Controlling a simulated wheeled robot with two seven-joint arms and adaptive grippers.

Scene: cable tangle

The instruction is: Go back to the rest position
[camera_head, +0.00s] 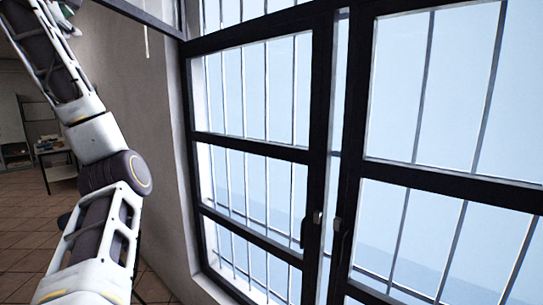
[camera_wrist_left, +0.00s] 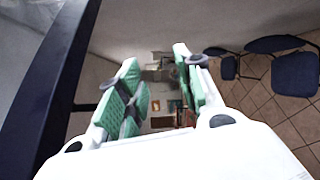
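My left arm rises along the left side of the head view, and part of my left gripper (camera_head: 66,14) shows at the top left edge, partly cut off. In the left wrist view, the two green-padded fingers of my left gripper (camera_wrist_left: 157,60) stand apart with nothing between them. The gripper is open and empty. My right arm and right gripper are in neither view.
A dark-framed window (camera_head: 340,150) with bars behind its glass fills the middle and right. A pale wall (camera_head: 150,130) stands left of it, close to my left arm. A table (camera_head: 58,170) stands far left. Blue chairs (camera_wrist_left: 296,72) stand on the tiled floor.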

